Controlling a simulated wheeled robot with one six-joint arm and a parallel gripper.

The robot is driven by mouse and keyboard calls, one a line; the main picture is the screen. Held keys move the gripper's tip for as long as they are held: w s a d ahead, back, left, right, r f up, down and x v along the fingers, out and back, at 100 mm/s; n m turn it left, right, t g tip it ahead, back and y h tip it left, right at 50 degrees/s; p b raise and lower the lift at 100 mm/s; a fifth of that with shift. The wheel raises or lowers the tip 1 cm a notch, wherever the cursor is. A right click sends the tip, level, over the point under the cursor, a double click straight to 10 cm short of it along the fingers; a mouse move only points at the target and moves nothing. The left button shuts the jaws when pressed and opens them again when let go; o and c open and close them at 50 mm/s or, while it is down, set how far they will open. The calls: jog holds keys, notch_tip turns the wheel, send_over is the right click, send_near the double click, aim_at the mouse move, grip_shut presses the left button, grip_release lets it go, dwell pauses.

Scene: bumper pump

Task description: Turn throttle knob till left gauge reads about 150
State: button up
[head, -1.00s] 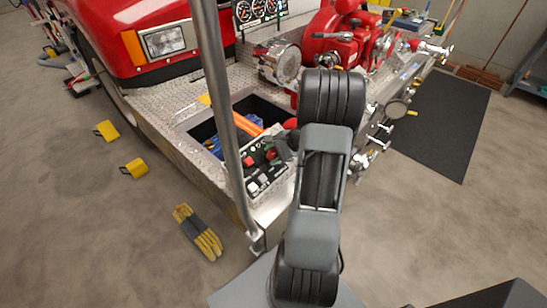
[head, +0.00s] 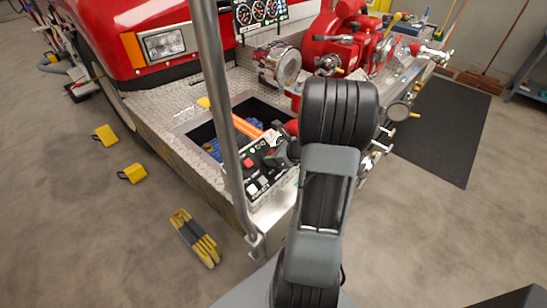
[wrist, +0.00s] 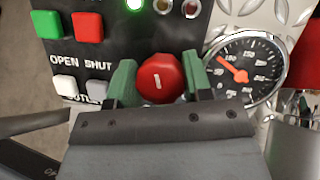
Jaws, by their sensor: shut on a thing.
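The red round throttle knob (wrist: 162,78) with a short white mark sits on a black control panel (wrist: 150,28) in the wrist view. The green fingers of my gripper (wrist: 160,82) are on either side of it and shut on it. In the head view my gripper (head: 282,153) is at the panel's right part and hides the knob. Three gauges stand at the top of the head view, the left one (head: 243,14) too small to read.
Green (wrist: 47,24) and red (wrist: 88,26) buttons lie left of the knob, with a lit green lamp (wrist: 134,4) above. A grey upright pole (head: 222,110) stands left of the panel. The red pump (head: 335,50) is behind my arm. An open bin (head: 205,135) lies beyond the panel.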

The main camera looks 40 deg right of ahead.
jog(key=shift+m+t+h+b, duration=0.3)
jog(key=shift+m+h, duration=0.3)
jog(key=shift+m, duration=1.2)
jog(key=o, duration=0.9)
jog(key=shift+r, duration=0.2)
